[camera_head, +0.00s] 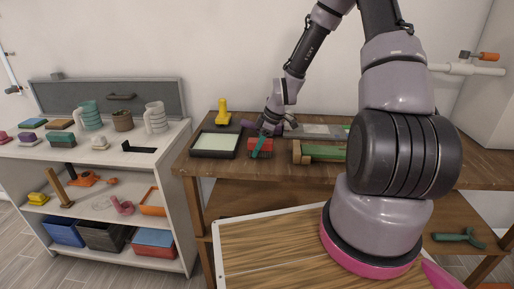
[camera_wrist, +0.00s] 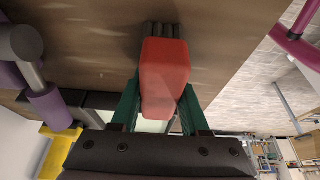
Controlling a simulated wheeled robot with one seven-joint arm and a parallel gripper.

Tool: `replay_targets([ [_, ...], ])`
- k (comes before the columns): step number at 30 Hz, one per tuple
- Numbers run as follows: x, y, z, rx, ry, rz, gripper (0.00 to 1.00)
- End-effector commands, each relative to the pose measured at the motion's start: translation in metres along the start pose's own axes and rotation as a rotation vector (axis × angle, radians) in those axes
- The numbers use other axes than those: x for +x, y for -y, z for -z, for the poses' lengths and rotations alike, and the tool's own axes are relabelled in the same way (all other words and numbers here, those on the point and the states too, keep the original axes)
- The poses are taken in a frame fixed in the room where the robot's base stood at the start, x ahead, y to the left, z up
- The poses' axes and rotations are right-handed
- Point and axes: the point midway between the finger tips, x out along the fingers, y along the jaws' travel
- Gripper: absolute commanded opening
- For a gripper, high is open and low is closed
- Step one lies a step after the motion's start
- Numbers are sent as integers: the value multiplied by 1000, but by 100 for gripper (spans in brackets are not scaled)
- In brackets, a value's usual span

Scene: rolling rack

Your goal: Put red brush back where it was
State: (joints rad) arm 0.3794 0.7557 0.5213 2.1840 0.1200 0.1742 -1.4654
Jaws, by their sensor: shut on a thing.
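The red brush (camera_head: 264,147) is at the front part of the wooden rack top (camera_head: 225,172), just right of the black-framed tray (camera_head: 234,154). My gripper (camera_head: 258,149) is shut on it, with one teal finger showing across its front. In the wrist view my gripper (camera_wrist: 158,108) has its green fingers on both sides of the brush's red block (camera_wrist: 165,72). Dark bristles (camera_wrist: 162,30) stick out of its far end, close to the brown wood. I cannot tell whether the brush touches the wood.
A yellow stamp-like object (camera_head: 223,113) stands behind the tray. A green and wooden piece (camera_head: 322,152) lies right of the brush. A purple item lies close behind my gripper; its wrist-view part (camera_wrist: 48,108) is left of the fingers. A white shelf (camera_head: 160,160) stands left.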

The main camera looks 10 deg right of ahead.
Motion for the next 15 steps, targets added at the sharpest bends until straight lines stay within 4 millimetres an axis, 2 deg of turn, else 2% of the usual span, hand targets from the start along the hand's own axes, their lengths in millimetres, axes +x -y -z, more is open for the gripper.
replay_targets([
  [8, 2, 0, -1, 0, 0, 0, 0],
  [9, 2, 0, -1, -1, 0, -1, 60],
  [10, 2, 0, -1, -1, 0, -1, 72],
  [11, 2, 0, 0, -1, 0, -1, 75],
  [15, 2, 0, 0, -1, 0, -1, 75],
])
